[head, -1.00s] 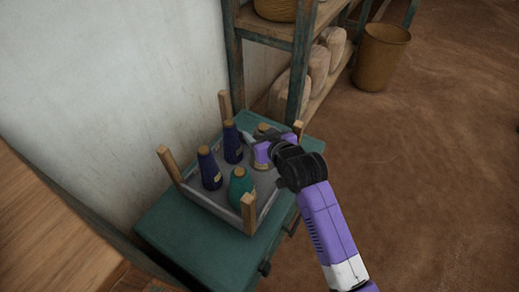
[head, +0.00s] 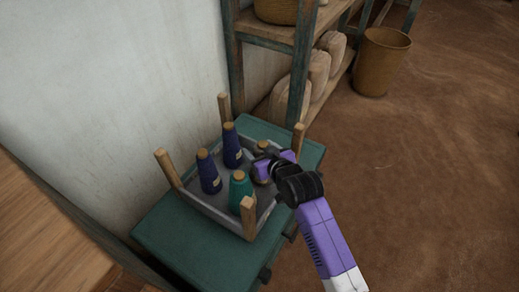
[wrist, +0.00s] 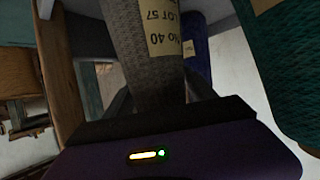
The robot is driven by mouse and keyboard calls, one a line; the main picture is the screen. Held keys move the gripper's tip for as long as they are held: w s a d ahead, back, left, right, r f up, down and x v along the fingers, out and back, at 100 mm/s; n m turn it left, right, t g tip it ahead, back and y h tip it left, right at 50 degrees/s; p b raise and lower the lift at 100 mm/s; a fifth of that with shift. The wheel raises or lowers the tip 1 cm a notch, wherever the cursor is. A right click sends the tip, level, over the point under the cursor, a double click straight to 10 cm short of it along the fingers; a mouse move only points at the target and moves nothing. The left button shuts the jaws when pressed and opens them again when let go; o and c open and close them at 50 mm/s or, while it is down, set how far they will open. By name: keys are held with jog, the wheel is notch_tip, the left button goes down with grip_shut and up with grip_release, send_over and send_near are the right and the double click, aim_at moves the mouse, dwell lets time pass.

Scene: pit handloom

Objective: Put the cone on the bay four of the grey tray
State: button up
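The grey tray (head: 200,207) stands on a green cabinet top, with wooden posts at its corners. Two dark blue cones (head: 209,174) and a green cone (head: 239,188) stand upright in it. A grey cone (wrist: 140,35) with a paper label fills the middle of the wrist view, between the dark fingers of my gripper (wrist: 160,95). In the head view my gripper (head: 262,170) is at the tray's right side, shut on this cone. Only the cone's tan top (head: 263,145) shows clearly there. Its base is hidden, so I cannot tell whether it touches the tray floor.
The tray's wooden corner posts (head: 248,217) stand up close around the cones and my gripper. The green cabinet top (head: 180,240) has bare room in front of the tray. A shelf rack (head: 290,75) stands behind, and a brown basket (head: 381,60) is on the floor.

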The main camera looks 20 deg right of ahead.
jog(key=shift+o, duration=0.7)
jog(key=shift+r, duration=0.25)
jog(key=p+v, duration=0.3)
jog(key=v, duration=0.9)
jog(key=shift+f, duration=0.15)
